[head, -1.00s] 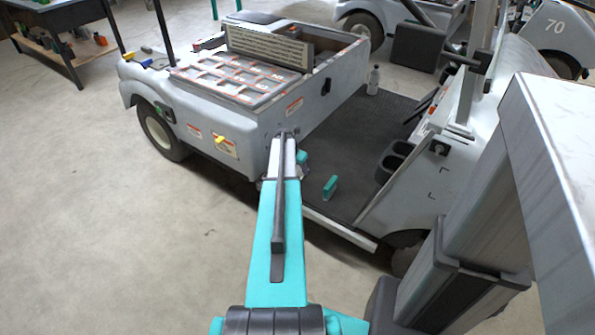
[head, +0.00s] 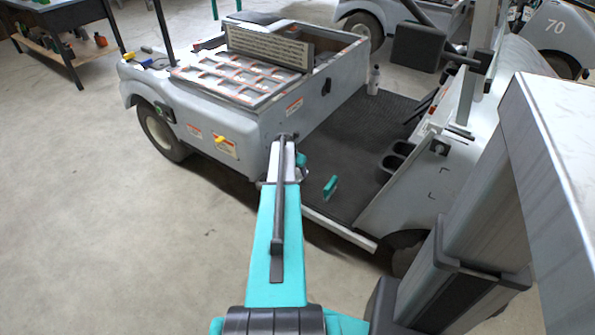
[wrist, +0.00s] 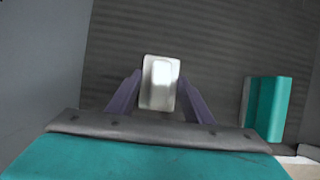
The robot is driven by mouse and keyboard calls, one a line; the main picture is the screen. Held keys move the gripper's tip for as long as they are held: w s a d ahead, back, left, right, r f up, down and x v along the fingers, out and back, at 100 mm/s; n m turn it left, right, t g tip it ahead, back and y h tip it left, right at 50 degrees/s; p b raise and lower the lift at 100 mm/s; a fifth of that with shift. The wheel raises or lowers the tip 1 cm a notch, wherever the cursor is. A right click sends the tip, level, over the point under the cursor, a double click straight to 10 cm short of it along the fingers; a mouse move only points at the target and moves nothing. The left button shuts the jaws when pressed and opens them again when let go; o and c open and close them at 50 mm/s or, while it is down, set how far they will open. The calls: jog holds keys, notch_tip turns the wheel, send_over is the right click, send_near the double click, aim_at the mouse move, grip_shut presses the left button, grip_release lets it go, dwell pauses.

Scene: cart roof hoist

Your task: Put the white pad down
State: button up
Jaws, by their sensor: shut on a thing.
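The white pad (wrist: 158,97) is between the two purple fingers of my gripper (wrist: 160,76) in the wrist view. My gripper is shut on it and holds it over the dark ribbed floor mat (wrist: 225,45) of the cart. I cannot tell whether the pad touches the mat. In the head view my arm hides the pad and most of the gripper, beside the cart's open footwell, whose dark mat (head: 352,150) shows.
A teal block (wrist: 266,105) lies on the mat right of my gripper; it also shows in the head view (head: 330,187). A bottle (head: 374,80) stands at the mat's far side. The cart's rear box (head: 310,100) rises left of the footwell.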

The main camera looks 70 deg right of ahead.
jog(key=shift+f, duration=0.1)
jog(key=o, duration=0.9)
jog(key=shift+o, duration=0.2)
jog(key=shift+f+b, duration=0.2)
jog(key=shift+b, duration=0.3)
jog(key=p+v, duration=0.2)
jog(key=v, duration=1.2)
jog(key=shift+w+a, duration=0.1)
